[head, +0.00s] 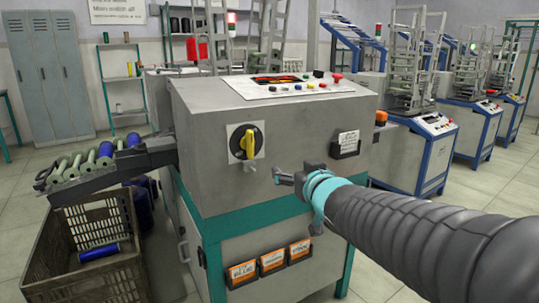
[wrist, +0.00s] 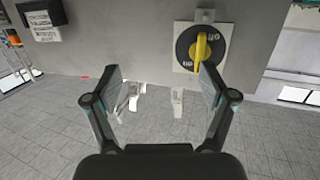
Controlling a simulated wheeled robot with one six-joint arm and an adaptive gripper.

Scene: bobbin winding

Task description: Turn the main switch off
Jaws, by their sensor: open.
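The main switch has a yellow handle (head: 249,143) on a black disc with a pale square plate, on the front of the grey machine. The handle stands near upright. In the wrist view the yellow handle (wrist: 201,48) is at upper right, beyond the right-hand finger, which covers a lower part of the switch. Lettering on the disc is too small to read surely. My gripper (head: 284,178) is open and empty, to the right of and below the switch in the head view. Its spread fingers also show in the wrist view (wrist: 163,84), apart from the handle.
A small hasp-like part (head: 250,166) hangs below the switch. A black card holder (head: 346,146) is on the panel to the right. Buttons and a red knob (head: 337,77) sit on top. A bobbin chute (head: 110,165) and crate (head: 75,240) stand at left.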

